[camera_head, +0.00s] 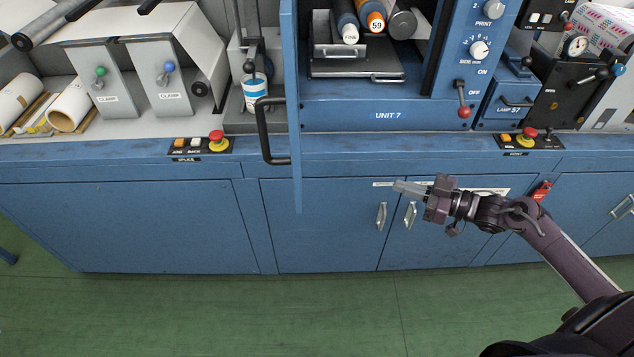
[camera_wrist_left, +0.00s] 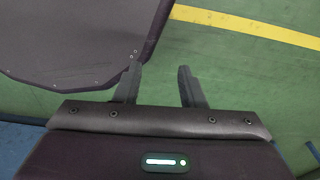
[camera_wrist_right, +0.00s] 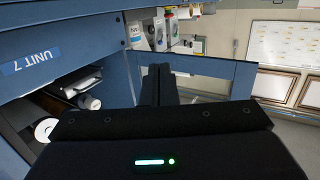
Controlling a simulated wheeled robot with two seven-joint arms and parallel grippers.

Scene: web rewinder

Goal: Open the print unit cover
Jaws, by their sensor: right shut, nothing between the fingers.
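The blue print unit cover (camera_head: 297,180) stands swung out from the left side of UNIT 7, seen nearly edge-on in the head view, with its black handle (camera_head: 263,135) on its left. Rollers (camera_head: 375,20) show inside the unit. In the right wrist view the cover (camera_wrist_right: 238,78) appears as a blue frame with a see-through middle. My right gripper (camera_head: 398,187) is shut and empty, right of the cover and apart from it, in front of the lower cabinet doors; its fingers also show in the right wrist view (camera_wrist_right: 160,70). My left gripper (camera_wrist_left: 157,72) is open and empty over the floor.
Lower cabinet doors with metal handles (camera_head: 381,216) are behind my right gripper. The control panel (camera_head: 470,60) with knobs and a red lever is right of the opening. A red-topped stop button (camera_head: 216,138) is left of the cover. Green floor (camera_head: 330,315) in front is clear.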

